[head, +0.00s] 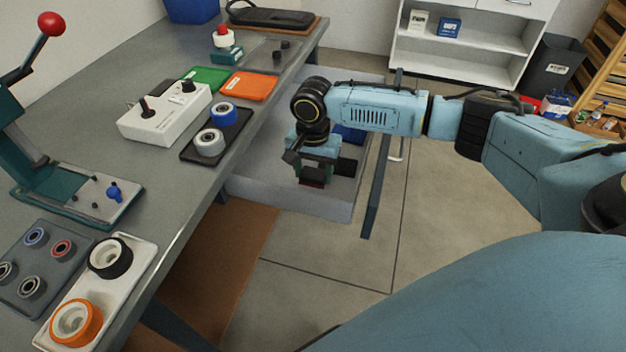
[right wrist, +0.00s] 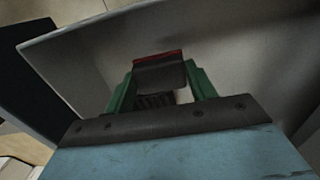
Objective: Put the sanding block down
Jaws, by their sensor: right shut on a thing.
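The sanding block, dark with a red face, shows between the fingers of my right gripper in the right wrist view (right wrist: 160,72). My right gripper (head: 313,172) is shut on it, with a green finger on either side. In the head view the block's red lower edge (head: 312,184) shows under the fingers. The gripper points down over a grey box-like surface (head: 290,197) beside the workbench. I cannot tell whether the block touches that surface. My left gripper is not in view.
A dark upright bar (head: 375,190) stands right of the grey surface. A blue item (head: 350,134) lies behind my arm. Open floor lies nearer me.

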